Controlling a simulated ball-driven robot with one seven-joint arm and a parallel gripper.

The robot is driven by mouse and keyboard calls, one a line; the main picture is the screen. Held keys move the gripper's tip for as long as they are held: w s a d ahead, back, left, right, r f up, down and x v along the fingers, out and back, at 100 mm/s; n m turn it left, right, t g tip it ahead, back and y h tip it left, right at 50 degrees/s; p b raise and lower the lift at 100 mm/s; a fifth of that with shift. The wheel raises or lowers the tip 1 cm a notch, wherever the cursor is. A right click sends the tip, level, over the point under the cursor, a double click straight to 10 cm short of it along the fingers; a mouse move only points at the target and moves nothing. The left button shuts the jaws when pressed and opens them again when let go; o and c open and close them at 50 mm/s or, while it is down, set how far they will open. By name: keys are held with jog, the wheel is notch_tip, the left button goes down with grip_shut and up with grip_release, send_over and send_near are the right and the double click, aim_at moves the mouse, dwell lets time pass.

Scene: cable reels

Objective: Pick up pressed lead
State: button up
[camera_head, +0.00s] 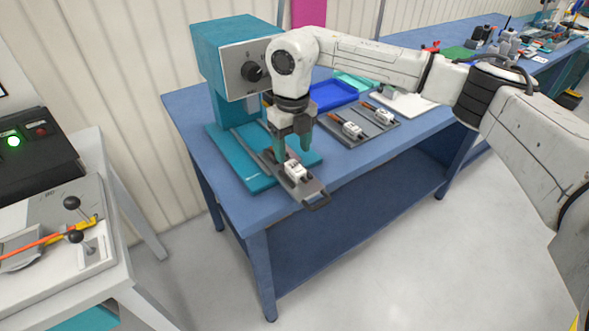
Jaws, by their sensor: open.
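The lead (294,170) shows as a small white connector piece. It lies on a dark grey slide plate (314,189) at the front of the teal press (222,48) on the blue table. My gripper (292,146) points down just over the lead. Its teal fingers are open, one to the left and one to the right of the lead's upper side. I cannot tell whether they touch it. The fingers hide part of the plate and of the lead.
Two similar white connectors lie on a grey tray (359,136) to the right. A blue bin (333,95) and a white board (408,104) stand behind. The press head is close left of my arm. A control bench (80,230) stands at the left.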

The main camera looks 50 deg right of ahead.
aim_at(293, 165)
notch_tip(293, 165, down, 5)
jog(key=shift+d+p, duration=0.15)
jog(key=shift+p, duration=0.45)
jog(key=shift+c, duration=0.2)
jog(key=shift+r, duration=0.1)
grip_shut()
